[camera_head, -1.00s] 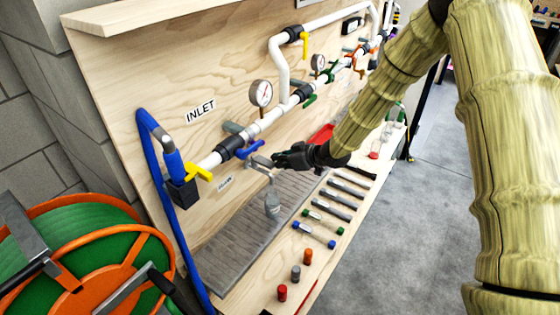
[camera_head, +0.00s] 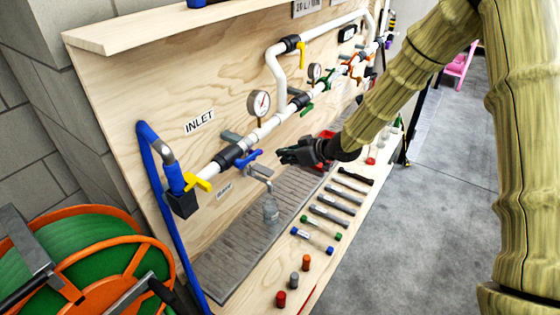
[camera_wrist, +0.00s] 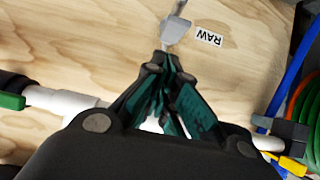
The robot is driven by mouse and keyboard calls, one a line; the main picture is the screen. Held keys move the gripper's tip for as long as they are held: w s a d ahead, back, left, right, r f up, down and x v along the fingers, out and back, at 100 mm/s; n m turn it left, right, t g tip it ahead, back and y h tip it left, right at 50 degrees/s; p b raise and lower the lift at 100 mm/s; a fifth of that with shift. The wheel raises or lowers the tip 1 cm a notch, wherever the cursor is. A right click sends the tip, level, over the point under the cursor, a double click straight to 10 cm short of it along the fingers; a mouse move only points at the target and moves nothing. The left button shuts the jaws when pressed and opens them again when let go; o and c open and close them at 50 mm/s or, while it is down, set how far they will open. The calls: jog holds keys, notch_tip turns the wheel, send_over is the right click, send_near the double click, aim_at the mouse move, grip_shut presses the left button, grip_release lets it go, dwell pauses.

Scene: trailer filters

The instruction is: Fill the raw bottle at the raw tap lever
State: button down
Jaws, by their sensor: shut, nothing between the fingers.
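The raw tap (camera_head: 260,171) is a small grey fitting low on the plywood panel, below a blue valve handle. Part of it also shows in the wrist view (camera_wrist: 176,28), beside the RAW label (camera_wrist: 208,37).
White pipework with gauges, a blue handle (camera_head: 248,158) and a yellow handle (camera_head: 198,183) runs along the panel. Filter cartridges (camera_head: 312,240) and small caps (camera_head: 295,278) line the bench front. A hose reel (camera_head: 100,270) stands at left. Grey floor is open at right.

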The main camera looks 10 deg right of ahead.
jog(key=r+b+v, duration=0.1)
jog(key=v, duration=0.5)
jog(key=shift+w+a, duration=0.25)
jog(key=s+f+m+g+h, duration=0.2)
jog(key=s+f+m, duration=0.1)
jog(key=s+f, duration=0.8)
jog(key=s+f+m+g+h, duration=0.1)
jog(key=s+f+m, duration=0.2)
jog(key=s+f, duration=0.75)
jog(key=s+d+f+m+g+h, duration=0.2)
jog(key=s+f, duration=0.6)
jog(key=s, duration=0.4)
jog(key=s+d+f+m+g+h, duration=0.1)
jog(key=s+d+f+g+h, duration=0.2)
jog(key=s+f, duration=0.5)
jog(key=s+d, duration=0.1)
jog(key=s, duration=0.4)
jog(key=shift+m+b, duration=0.35)
jog(key=shift+m, duration=0.05)
